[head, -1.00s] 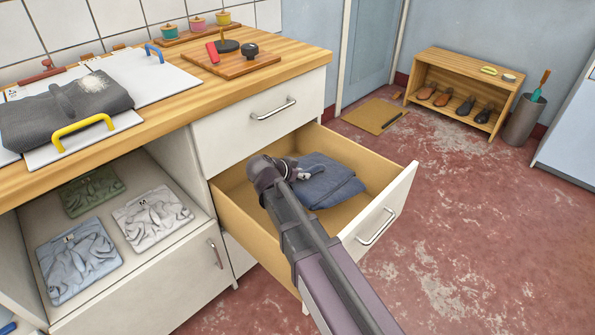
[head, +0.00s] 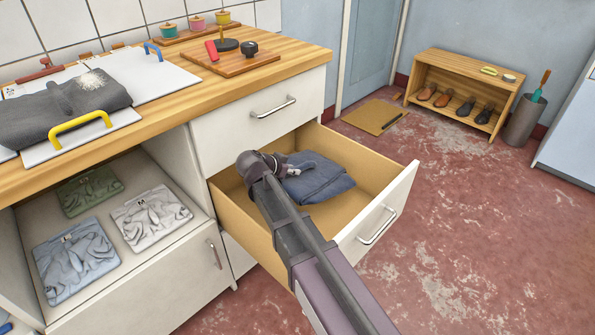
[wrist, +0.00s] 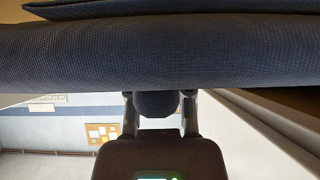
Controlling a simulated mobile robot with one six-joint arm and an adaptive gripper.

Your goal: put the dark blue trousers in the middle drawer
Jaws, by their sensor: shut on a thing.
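The dark blue trousers (head: 319,179) are folded and lie in or just above the open middle drawer (head: 360,163). Whether they touch the drawer floor I cannot tell. My gripper (head: 291,171) is inside the drawer at the left edge of the trousers, and my arm covers part of the drawer's front left. In the wrist view the trousers (wrist: 150,50) fill the top of the picture, and my gripper (wrist: 160,105) is shut on a fold of their edge. The drawer has a white front with a metal handle (head: 377,226).
The closed top drawer (head: 262,112) is just above. Left of it, an open compartment holds several folded garments (head: 150,216). A grey garment (head: 62,110) lies on a white board with a yellow handle on the worktop.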

